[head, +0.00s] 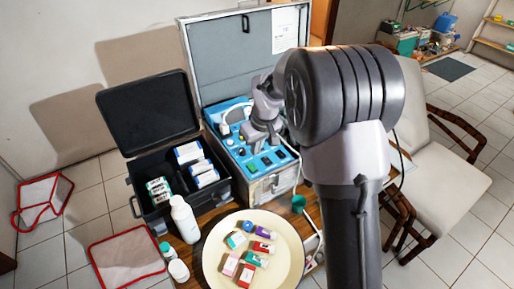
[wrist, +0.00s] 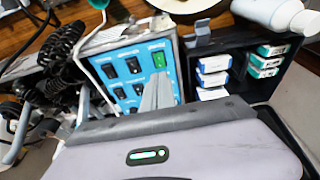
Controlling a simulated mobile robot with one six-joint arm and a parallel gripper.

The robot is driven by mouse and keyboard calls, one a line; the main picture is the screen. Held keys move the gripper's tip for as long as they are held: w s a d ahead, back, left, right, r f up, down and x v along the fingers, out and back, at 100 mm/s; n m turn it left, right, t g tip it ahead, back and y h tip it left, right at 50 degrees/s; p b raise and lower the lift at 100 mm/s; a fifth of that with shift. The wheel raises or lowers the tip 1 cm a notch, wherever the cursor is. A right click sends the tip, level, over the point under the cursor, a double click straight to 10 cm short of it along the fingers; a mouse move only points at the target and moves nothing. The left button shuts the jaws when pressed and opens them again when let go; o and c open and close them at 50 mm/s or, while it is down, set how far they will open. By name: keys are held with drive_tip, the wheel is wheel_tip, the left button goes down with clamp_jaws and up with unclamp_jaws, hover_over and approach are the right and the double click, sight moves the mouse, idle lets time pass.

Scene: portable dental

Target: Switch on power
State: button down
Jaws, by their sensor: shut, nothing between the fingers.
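The dental unit is an open silver case (head: 226,60) with a blue control panel (head: 239,151). The panel also shows in the wrist view (wrist: 117,58), with several black rocker switches (wrist: 134,65) and one green switch (wrist: 158,59) at its corner. The green switch shows at the panel's front left in the head view (head: 252,168). My gripper (wrist: 160,80) is shut and empty, its fingertips over the panel close to the green switch. I cannot tell whether they touch it. In the head view my arm partly covers the panel and the fingertips are hard to make out.
A black case (head: 150,115) with small boxes stands open left of the unit. A white bottle (head: 185,219) and a round cream tray (head: 215,265) with small coloured boxes are in front. Black coiled hoses (wrist: 62,48) lie beside the panel. A chair (head: 450,150) stands at right.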

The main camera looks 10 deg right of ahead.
sight(254, 169)
drive_tip(key=x, duration=0.2)
drive_tip(key=b+x, duration=0.1)
drive_tip(key=x, duration=0.1)
drive_tip(key=b+x, duration=0.1)
drive_tip(key=x, duration=0.2)
drive_tip(key=shift+s+d+f, duration=0.1)
drive_tip(key=shift+s+f, duration=0.05)
drive_tip(key=shift+s, duration=0.2)
drive_tip(key=shift+f+b, duration=0.35)
drive_tip(key=shift+f, duration=0.3)
drive_tip(key=shift+s+d+f+b, duration=0.1)
drive_tip(key=shift+s+f+b, duration=0.1)
drive_tip(key=shift+f+b, duration=0.2)
drive_tip(key=shift+w+r, duration=0.1)
drive_tip(key=shift+r, duration=0.05)
drive_tip(key=shift+w+a+r+p, duration=0.25)
drive_tip(key=shift+w+p, duration=0.35)
drive_tip(key=shift+p, duration=0.05)
drive_tip(key=shift+r, duration=0.1)
